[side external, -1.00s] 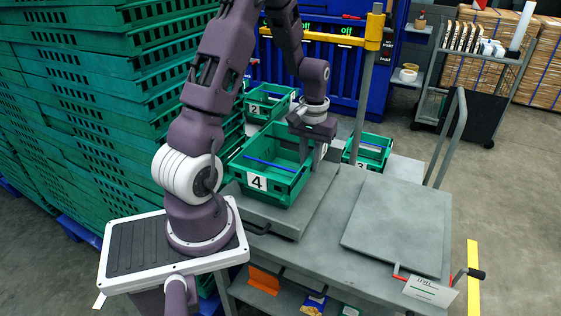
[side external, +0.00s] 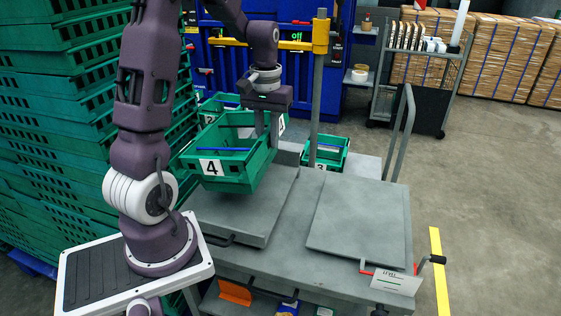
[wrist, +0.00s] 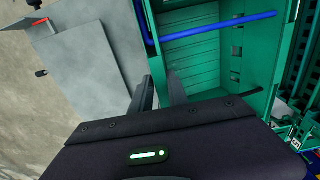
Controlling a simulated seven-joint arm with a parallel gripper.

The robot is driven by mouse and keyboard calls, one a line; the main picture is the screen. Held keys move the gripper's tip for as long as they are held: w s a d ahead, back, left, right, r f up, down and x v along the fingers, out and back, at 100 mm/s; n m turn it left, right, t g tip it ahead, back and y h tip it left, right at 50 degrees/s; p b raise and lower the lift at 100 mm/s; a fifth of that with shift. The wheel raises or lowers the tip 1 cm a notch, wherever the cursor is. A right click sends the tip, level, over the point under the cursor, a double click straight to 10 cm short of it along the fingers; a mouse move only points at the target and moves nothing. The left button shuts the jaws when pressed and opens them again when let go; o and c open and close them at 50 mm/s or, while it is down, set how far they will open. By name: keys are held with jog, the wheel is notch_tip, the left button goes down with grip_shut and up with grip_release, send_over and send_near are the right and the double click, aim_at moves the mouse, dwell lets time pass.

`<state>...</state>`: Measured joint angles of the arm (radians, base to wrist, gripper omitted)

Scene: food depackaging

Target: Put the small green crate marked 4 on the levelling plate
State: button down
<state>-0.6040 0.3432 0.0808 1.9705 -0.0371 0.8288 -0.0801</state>
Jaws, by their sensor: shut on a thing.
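The small green crate marked 4 (side external: 237,173) has a blue bar across it and hangs a little above a grey slab (side external: 225,212). My gripper (side external: 266,138) is shut on the crate's right wall. In the wrist view its fingers (wrist: 160,92) straddle the wall of the crate (wrist: 205,62). The levelling plate (side external: 360,222) is a flat, bare grey square at the right of the bench, with a sign (side external: 396,280) at its front corner. The plate also shows in the wrist view (wrist: 95,65). The crate's underside is hidden.
Crate 2 (side external: 218,101) stands behind, and crate 3 (side external: 328,151) stands at the back of the bench. A grey post (side external: 315,95) with a yellow arm rises between the slab and crate 3. Tall stacks of green crates (side external: 60,130) fill the left.

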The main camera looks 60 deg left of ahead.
jog(key=shift+r, duration=0.3)
jog(key=shift+w, duration=0.3)
jog(key=w+d+r+n+g, duration=0.1)
jog(key=w+d, duration=0.1)
jog(key=w, duration=0.7)
jog(key=w+d+n, duration=0.1)
jog(key=w+d, duration=0.1)
jog(key=w, duration=0.8)
jog(key=w+d+f+m+y, duration=0.1)
jog(key=w+d, duration=0.1)
jog(key=d, duration=0.6)
jog(key=w+d+f+m, duration=0.1)
jog(key=w+d, duration=0.1)
jog(key=d, duration=0.7)
notch_tip(320, 180, down, 10)
jog(key=shift+w+d+r, duration=0.15)
jog(key=shift+d+r, duration=0.05)
jog(key=shift+f, duration=0.1)
